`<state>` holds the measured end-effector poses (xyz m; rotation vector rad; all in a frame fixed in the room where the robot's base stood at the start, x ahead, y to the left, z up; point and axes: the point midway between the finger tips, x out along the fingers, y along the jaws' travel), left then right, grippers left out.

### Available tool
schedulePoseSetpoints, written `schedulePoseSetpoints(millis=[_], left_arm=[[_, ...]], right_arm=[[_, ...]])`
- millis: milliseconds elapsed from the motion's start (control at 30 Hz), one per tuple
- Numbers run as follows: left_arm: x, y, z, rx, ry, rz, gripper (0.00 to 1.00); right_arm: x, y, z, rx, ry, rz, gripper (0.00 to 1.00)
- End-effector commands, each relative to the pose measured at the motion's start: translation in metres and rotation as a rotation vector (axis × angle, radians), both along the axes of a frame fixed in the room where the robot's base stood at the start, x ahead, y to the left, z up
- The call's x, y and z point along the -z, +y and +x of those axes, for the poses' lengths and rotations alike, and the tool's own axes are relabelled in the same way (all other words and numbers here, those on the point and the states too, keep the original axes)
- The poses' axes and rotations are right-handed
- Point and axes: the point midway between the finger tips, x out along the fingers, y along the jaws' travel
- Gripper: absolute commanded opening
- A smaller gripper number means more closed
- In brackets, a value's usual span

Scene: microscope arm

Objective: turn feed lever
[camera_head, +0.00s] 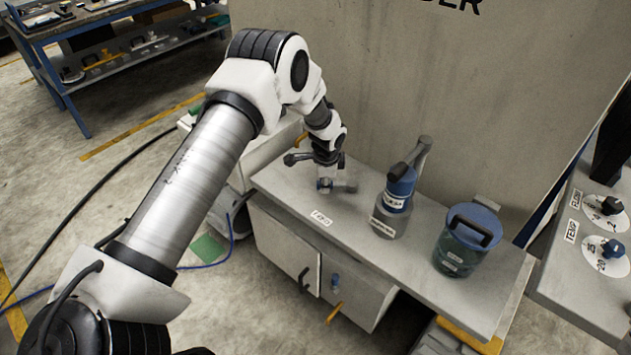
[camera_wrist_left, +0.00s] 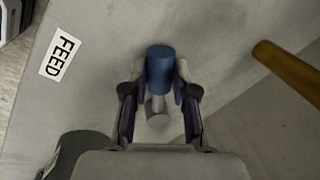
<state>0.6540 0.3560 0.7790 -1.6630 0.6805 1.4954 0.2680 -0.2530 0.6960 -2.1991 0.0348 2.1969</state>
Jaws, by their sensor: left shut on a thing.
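The feed lever has a blue cylindrical knob (camera_wrist_left: 161,70) on a grey stem (camera_wrist_left: 158,112), seen in the left wrist view. My left gripper (camera_wrist_left: 160,88) is shut on this knob, with one finger on each side of it. In the head view my left gripper (camera_head: 327,182) is low over the left part of the grey bench, and it hides most of the lever. The white FEED label (camera_wrist_left: 62,54) lies on the bench beside the lever; it also shows in the head view (camera_head: 321,218). My right gripper is not in view.
A grey device with a blue collar and a dark lever arm (camera_head: 396,190) stands right of my left gripper. A blue-lidded container (camera_head: 468,240) stands farther right. A tall grey panel (camera_head: 420,100) rises behind the bench (camera_head: 385,255). A dial panel (camera_head: 570,290) is at the right edge.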

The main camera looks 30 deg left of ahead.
Motion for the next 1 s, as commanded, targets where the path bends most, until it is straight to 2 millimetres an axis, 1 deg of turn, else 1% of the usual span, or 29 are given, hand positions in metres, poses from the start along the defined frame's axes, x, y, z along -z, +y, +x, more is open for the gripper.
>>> schedulePoseSetpoints(millis=[33, 100, 367, 700, 1000], left_arm=[[0.003, -0.006, 0.000, -0.028, 0.003, 0.001, 0.00], [0.002, -0.011, -0.001, -0.084, 0.003, 0.001, 0.00], [0.003, -0.026, -0.011, -0.327, 0.005, 0.001, 0.00], [0.004, -0.046, -0.020, -0.626, 0.004, 0.001, 0.00], [0.004, -0.058, -0.024, -0.791, 0.005, 0.002, 0.00]], right_arm=[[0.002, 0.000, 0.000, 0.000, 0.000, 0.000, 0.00], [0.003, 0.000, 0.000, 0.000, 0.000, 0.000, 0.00], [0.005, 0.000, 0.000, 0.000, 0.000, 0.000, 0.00], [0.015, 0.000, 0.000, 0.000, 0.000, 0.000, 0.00], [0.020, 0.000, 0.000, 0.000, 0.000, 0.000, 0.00]])
